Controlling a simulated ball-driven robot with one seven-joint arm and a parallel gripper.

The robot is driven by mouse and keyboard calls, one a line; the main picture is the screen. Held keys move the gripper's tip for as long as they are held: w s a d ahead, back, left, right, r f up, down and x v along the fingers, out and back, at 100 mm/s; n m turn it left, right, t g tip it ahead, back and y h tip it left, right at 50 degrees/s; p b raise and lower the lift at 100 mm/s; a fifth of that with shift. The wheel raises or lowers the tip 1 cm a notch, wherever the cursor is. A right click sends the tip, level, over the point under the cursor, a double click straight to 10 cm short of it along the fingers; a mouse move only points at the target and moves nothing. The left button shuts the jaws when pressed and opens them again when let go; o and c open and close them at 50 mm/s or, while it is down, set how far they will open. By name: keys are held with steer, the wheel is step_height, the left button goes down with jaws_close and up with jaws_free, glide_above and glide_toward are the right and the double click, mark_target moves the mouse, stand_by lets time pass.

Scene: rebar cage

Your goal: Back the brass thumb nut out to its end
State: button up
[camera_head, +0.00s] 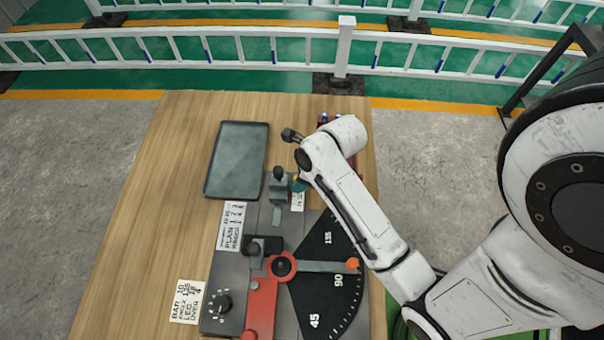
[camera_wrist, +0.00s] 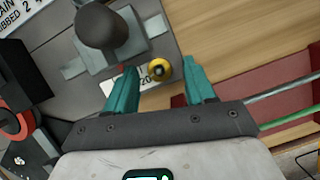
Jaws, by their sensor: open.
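The brass thumb nut (camera_wrist: 160,70) shows in the wrist view as a small gold ring with a dark centre. It sits at the edge of the grey bender plate, beside a block with a dark round knob (camera_wrist: 101,27). My gripper (camera_wrist: 159,64) is open, with one teal finger to the left of the nut and one to the right. Gaps show between the nut and both fingers; depth is hard to judge. In the head view my gripper (camera_head: 299,185) is low beside the knobbed block (camera_head: 278,183), and my arm partly covers it. The nut is not clear there.
The bender's black angle scale (camera_head: 325,265), red arm (camera_head: 263,305) and orange-tipped pointer (camera_head: 325,267) lie nearby. A dark tray (camera_head: 237,160) lies at the back left of the wooden table (camera_head: 160,200). A red item (camera_wrist: 285,85) is right of my fingers. The table's left side is clear.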

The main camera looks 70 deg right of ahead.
jaws_close()
stand_by(0.5)
steer(key=n, duration=0.2)
steer(key=n+y, duration=0.1)
steer(key=n, duration=0.1)
steer(key=n+y, duration=0.1)
steer(key=shift+w+d+n+g, duration=0.15)
steer(key=shift+d+n+g, duration=0.15)
steer(key=shift+n, duration=0.1)
steer(key=shift+w+d+n+g+y, duration=0.1)
steer(key=shift+n+g+y, duration=0.3)
steer(key=shift+n, duration=0.85)
steer(key=shift+n+g+y, duration=0.3)
steer(key=shift+n+g, duration=0.1)
steer(key=shift+n, duration=0.85)
jaws_free()
